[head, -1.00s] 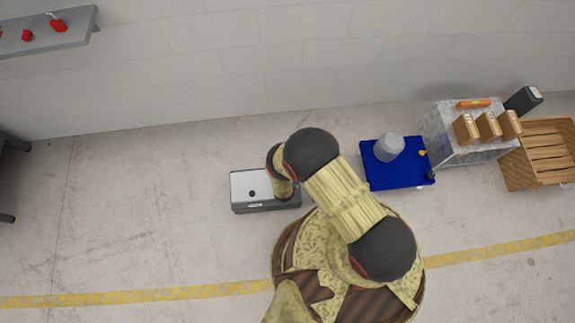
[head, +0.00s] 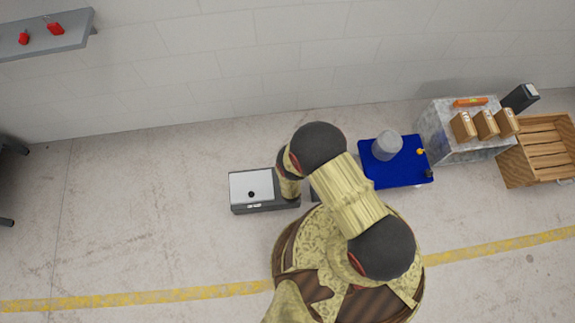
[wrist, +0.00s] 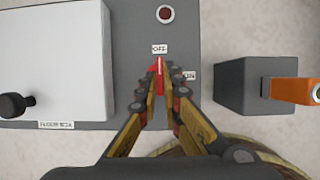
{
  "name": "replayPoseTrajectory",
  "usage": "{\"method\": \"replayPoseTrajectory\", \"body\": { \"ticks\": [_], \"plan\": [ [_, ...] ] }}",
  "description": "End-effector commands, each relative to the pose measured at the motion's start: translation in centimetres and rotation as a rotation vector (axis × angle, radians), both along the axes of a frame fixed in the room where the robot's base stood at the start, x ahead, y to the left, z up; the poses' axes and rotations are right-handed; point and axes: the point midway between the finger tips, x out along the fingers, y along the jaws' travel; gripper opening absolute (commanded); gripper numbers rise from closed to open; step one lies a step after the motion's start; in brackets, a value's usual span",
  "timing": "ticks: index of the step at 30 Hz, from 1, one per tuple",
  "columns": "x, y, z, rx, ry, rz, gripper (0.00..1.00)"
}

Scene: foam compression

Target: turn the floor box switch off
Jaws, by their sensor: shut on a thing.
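The floor box (head: 237,209) is a low grey box on the floor with a white lid and a black knob, partly behind my arm in the head view. In the wrist view, the floor box (wrist: 187,40) has a red switch lever (wrist: 159,68) pointing up at the OFF label (wrist: 159,49). The ON label (wrist: 190,76) is to its right. A round dark red lamp (wrist: 165,14) is above. My gripper (wrist: 161,78) is shut on the switch lever, with one finger on each side. My arm hides the gripper in the head view.
A dark block with an orange part (wrist: 294,91) stands just right of the floor box. A blue platform (head: 405,176) with a grey container is farther right, near a grey block with cartons and a wooden crate (head: 508,167). Floor left of the box is clear.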

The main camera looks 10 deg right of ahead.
Motion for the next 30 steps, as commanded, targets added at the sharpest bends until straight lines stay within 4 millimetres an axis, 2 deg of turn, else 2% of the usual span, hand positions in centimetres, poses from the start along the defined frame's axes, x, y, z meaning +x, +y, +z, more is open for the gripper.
{"method": "replayPoseTrajectory", "body": {
  "ticks": [3, 4, 13, 23, 30],
  "plan": [
    [0.1, 0.0, 0.0, 0.000, -0.001, 0.000, 0.00],
    [0.1, 0.0, 0.0, 0.000, -0.001, 0.000, 0.08],
    [0.0, 0.0, 0.0, 0.000, 0.000, 0.000, 0.25],
    [0.0, 0.0, 0.1, 0.000, 0.000, -0.001, 0.25],
    [-0.5, 0.1, 1.7, 0.000, 0.000, 0.000, 0.25]
  ]
}}
